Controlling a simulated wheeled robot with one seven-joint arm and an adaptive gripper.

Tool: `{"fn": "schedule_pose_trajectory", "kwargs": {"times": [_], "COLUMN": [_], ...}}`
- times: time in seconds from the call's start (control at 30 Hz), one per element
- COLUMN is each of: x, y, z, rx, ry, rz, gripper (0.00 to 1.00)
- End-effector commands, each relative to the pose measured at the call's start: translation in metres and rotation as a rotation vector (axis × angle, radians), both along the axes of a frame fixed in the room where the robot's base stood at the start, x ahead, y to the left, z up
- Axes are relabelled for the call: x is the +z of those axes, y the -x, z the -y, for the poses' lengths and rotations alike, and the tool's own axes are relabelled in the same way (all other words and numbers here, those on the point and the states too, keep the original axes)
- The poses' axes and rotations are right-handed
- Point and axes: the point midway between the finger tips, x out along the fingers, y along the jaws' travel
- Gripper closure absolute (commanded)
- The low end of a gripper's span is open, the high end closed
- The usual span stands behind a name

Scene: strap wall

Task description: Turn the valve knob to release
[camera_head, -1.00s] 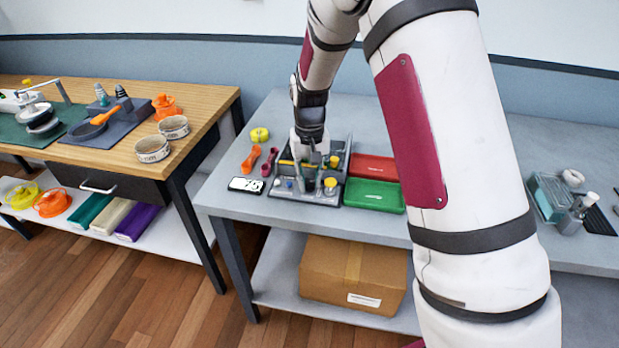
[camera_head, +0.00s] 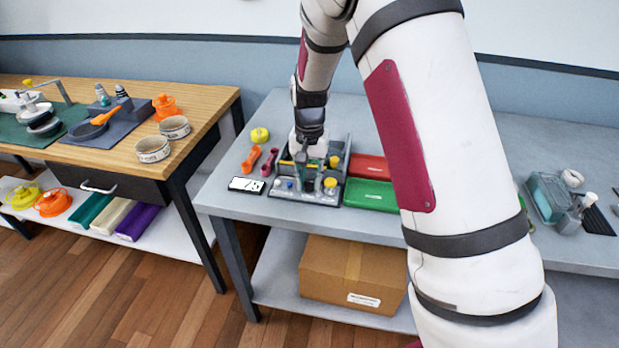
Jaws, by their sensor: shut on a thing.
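A grey fixture panel (camera_head: 318,196) with small knobs and yellow parts stands on the grey table. A yellow knob (camera_head: 330,184) shows at its front right, and small blue knobs show along its front edge. I cannot tell which of these is the valve knob. My gripper (camera_head: 304,172) points down over the left middle of the panel. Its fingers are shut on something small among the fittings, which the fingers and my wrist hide.
A white card-like item (camera_head: 246,185), an orange tool (camera_head: 251,159), a magenta tool (camera_head: 269,162) and a yellow ring (camera_head: 260,135) lie left. A cardboard box (camera_head: 353,274) sits below.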

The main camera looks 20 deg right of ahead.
Motion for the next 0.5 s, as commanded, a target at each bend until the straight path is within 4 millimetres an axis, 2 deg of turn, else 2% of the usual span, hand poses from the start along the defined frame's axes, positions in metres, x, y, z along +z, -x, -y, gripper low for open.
{"fn": "schedule_pose_trajectory", "kwargs": {"times": [0.17,0.2,0.3,0.5], "x": [0.0000,0.0000,0.0000,0.0000], "y": [-0.0001,-0.0001,-0.0001,0.0003], "z": [-0.0001,-0.0001,-0.0001,0.0004], "rx": [-0.002,-0.002,-0.001,-0.001], "ry": [-0.001,-0.001,-0.001,-0.001], "rz": [0.001,0.001,0.001,-0.001], "gripper": [1.00,0.75,0.57,0.57]}}
